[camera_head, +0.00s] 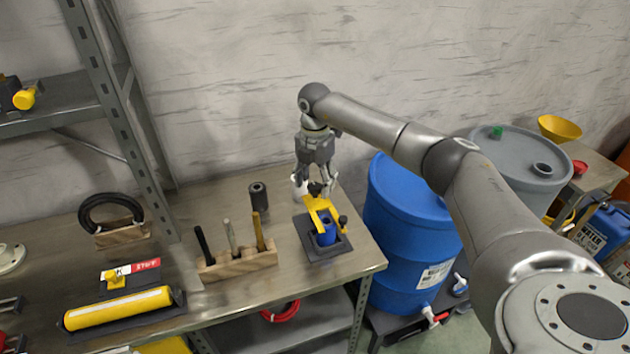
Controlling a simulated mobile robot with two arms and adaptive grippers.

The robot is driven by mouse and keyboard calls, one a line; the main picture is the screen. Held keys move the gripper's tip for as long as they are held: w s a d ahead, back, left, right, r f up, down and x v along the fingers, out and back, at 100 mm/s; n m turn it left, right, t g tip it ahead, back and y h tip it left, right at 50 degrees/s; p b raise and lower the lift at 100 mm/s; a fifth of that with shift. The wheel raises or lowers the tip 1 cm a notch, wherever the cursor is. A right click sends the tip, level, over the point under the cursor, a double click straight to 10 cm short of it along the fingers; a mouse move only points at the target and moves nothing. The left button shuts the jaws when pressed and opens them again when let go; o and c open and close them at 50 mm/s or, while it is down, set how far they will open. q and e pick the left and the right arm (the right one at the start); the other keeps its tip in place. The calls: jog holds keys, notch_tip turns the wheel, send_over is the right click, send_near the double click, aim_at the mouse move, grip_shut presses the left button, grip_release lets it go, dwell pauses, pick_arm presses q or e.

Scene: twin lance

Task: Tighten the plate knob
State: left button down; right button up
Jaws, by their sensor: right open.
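A yellow clamp (318,205) with a blue cylinder (325,233) in it stands on a dark plate (338,248) near the right end of the bench. One black knob (315,188) sits at the back of the clamp, and another black knob (343,220) shows at its right side; I cannot tell which is the plate knob. My right gripper (314,178) points down, open, with its fingers at the back black knob. The fingers partly hide that knob, and I cannot tell whether they touch it. My left gripper is not in view.
A wooden block with upright tools (237,262) and a dark cylinder (259,197) stand left of the clamp. A yellow cylinder (118,308) lies farther left. A blue barrel (408,235) stands beyond the bench's right edge. A shelf upright (120,110) rises at the left.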

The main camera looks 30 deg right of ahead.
aim_at(315, 186)
notch_tip(315, 186, up, 12)
jog(key=shift+f, duration=0.15)
dwell(0.7)
